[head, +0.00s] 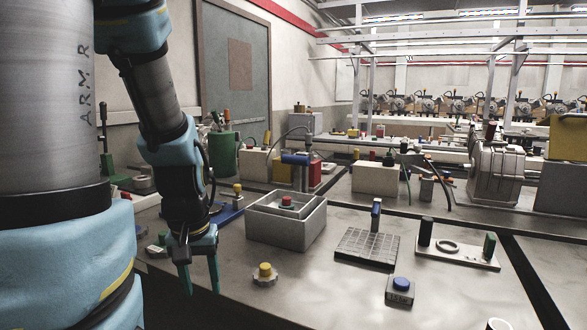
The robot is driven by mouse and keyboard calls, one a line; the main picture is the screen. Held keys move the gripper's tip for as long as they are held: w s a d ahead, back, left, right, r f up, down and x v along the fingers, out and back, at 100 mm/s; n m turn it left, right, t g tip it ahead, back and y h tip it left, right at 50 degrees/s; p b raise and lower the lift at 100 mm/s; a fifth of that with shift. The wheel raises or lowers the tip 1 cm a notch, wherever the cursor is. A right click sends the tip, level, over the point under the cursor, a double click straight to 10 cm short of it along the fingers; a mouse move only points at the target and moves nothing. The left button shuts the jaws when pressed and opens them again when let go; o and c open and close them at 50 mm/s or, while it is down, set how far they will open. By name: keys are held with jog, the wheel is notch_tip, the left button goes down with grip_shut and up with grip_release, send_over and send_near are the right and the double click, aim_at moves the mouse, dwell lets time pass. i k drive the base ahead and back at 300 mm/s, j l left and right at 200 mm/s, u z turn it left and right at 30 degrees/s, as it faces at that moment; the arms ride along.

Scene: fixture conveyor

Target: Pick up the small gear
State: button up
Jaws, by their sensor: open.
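A small piece with a yellow knob and a pale, toothed-looking base (264,280) lies on the grey table; it looks like the small gear. My gripper (202,290) points down to the left of it, its two teal fingers apart with nothing between them. The fingertips are clear of the yellow-knobbed piece. Another piece with a red knob (287,200) sits inside the grey open box (285,233); its base is partly hidden by the wall, so I cannot tell whether it is a gear too.
The grey box stands behind the yellow-knobbed piece. To the right are a dark gridded plate (367,248), a block with a blue button (400,291) and a pale plate with a ring and posts (460,252). The table between the yellow-knobbed piece and the blue-button block is clear.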

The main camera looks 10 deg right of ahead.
aim_at(286, 204)
jog(key=i+j+z, duration=0.1)
jog(key=j, duration=0.4)
jog(key=i+j+z, duration=0.15)
jog(key=j, duration=0.4)
jog(key=j+z, duration=0.1)
jog(key=j, duration=0.4)
jog(key=i+j, duration=0.35)
jog(key=i+z, duration=0.05)
jog(key=i, duration=0.1)
